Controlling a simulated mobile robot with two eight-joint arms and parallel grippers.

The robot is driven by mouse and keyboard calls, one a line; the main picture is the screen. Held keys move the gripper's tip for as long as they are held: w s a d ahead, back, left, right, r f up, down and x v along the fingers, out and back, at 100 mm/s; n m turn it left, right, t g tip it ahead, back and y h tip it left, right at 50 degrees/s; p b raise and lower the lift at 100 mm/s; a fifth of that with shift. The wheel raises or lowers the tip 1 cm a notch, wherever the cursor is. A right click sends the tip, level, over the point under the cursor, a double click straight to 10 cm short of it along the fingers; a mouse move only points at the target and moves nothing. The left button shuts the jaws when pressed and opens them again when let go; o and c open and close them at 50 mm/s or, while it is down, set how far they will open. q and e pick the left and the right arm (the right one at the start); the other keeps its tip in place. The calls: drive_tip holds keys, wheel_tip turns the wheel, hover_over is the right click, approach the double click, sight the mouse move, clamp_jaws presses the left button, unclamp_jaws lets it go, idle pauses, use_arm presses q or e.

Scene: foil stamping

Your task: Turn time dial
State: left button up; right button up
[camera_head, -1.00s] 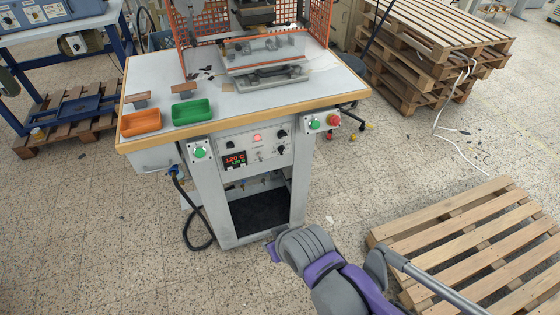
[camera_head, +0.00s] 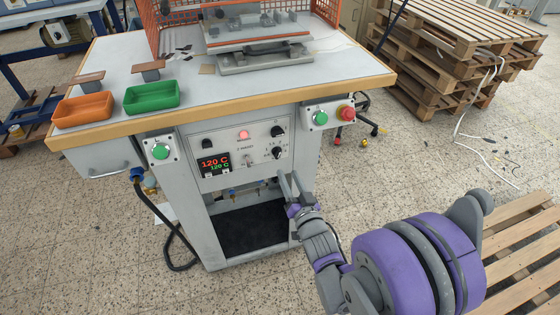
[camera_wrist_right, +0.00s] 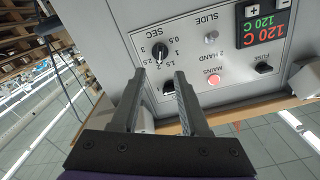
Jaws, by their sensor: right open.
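The time dial (camera_head: 277,152) is a small black knob with a white pointer and a seconds scale, low at the right of the grey control panel (camera_head: 222,136). In the right wrist view, the dial (camera_wrist_right: 159,52) appears upside down, marked SEC. My right gripper (camera_head: 289,180) is open and empty, just below and in front of the dial. In the right wrist view, the fingers (camera_wrist_right: 160,74) point toward the dial, with a gap between them. I see no contact with the dial. My left gripper is not in view.
Another black knob (camera_head: 277,131) sits just above the dial. A toggle switch (camera_head: 248,160), red lamp (camera_head: 243,134) and temperature display (camera_head: 214,164) are to the left. The wooden table edge (camera_head: 240,103) overhangs the panel. A green button (camera_head: 320,118) and red button (camera_head: 346,113) are at right.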

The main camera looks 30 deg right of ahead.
sight(279, 155)
drive_tip(key=x, duration=0.8)
drive_tip(key=shift+c, duration=0.2)
clamp_jaws()
